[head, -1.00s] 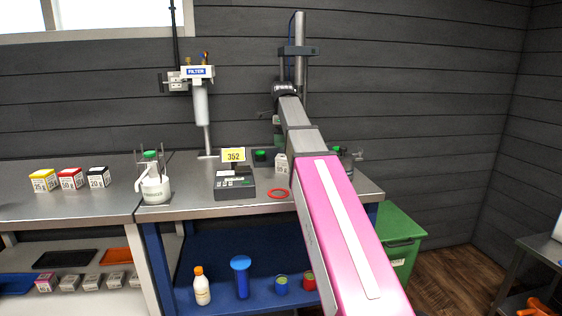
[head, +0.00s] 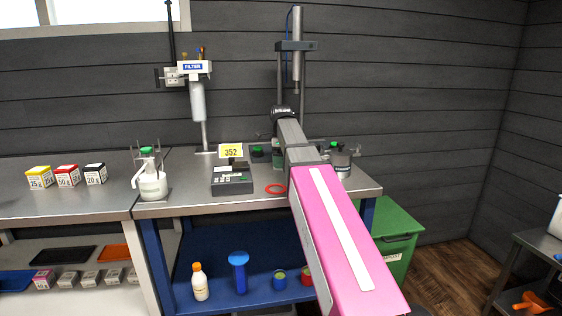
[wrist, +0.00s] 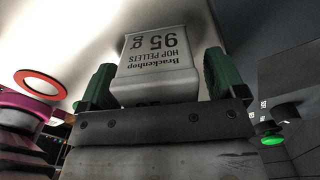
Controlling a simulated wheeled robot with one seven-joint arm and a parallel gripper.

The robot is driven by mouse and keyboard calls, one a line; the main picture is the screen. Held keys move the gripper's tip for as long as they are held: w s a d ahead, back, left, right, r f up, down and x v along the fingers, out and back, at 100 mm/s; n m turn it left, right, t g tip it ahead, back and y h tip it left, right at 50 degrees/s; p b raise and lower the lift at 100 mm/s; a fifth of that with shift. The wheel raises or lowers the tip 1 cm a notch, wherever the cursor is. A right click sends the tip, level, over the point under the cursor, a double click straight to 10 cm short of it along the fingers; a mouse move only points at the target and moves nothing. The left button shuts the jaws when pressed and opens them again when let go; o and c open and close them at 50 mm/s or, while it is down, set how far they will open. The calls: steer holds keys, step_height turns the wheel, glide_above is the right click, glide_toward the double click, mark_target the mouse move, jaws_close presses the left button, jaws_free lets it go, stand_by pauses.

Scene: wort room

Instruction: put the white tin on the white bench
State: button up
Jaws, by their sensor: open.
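The white tin (wrist: 158,58), lettered "Brackenhop hop pellets 95 g", shows upside down in the wrist view. My gripper (wrist: 158,72) is open, with one green finger on each side of the tin; I cannot tell whether either touches it. In the head view the tin is hidden behind my arm, and my gripper is mostly hidden too. The white bench (head: 60,200) stands at the left of the head view, with a metal top and white frame.
The blue bench (head: 215,206) adjoins it on the right, carrying a scale (head: 232,180), a red ring (head: 276,189) and a green-capped bottle (head: 151,183). Yellow, red and black boxes (head: 67,176) sit at the white bench's back. Its front top is clear.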

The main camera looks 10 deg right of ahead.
steer(key=shift+f, duration=0.45)
steer(key=c, duration=1.1)
steer(key=shift+r, duration=0.15)
steer(key=shift+c, duration=0.2)
